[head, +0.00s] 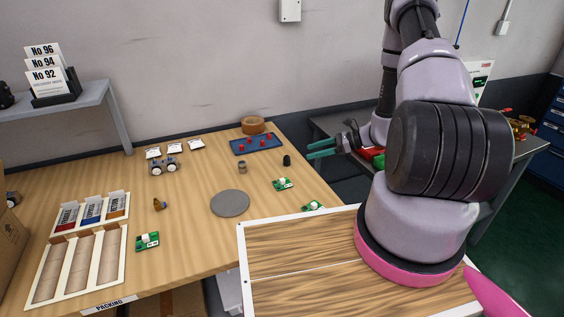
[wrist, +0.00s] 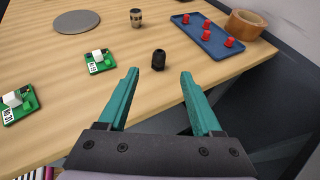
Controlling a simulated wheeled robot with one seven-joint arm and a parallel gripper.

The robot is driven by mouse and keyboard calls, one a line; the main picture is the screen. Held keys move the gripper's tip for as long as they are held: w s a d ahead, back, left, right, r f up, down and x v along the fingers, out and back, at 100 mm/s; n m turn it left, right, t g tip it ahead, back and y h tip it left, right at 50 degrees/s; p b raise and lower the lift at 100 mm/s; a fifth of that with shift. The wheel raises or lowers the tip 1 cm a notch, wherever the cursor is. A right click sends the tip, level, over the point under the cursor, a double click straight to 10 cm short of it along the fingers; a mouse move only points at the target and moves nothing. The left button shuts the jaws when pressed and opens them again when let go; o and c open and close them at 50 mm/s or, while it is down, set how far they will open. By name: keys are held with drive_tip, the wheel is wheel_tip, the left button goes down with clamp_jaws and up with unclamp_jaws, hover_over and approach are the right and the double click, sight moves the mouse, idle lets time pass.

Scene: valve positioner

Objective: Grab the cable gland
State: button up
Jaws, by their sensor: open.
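The cable gland, which I take to be the small black ribbed piece (head: 287,160), stands on the wooden table near its right edge. In the wrist view the cable gland (wrist: 159,60) is just past the fingertips, roughly centred between them. My gripper (wrist: 160,75) has its two teal fingers spread apart with nothing between them. In the head view my gripper (head: 322,148) is right of the gland, off the table's right edge, and apart from it.
A blue tray with red pieces (wrist: 210,38) and a brown ring (wrist: 246,22) lie beyond the gland. A metallic fitting (wrist: 136,18) stands to its left, with green boards (wrist: 100,62) and a grey disc (head: 230,203) nearby. The table around the gland is clear.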

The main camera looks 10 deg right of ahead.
sight(287, 156)
drive_tip(key=x, duration=1)
drive_tip(key=shift+a+f, duration=0.15)
drive_tip(key=shift+a, duration=0.2)
clamp_jaws()
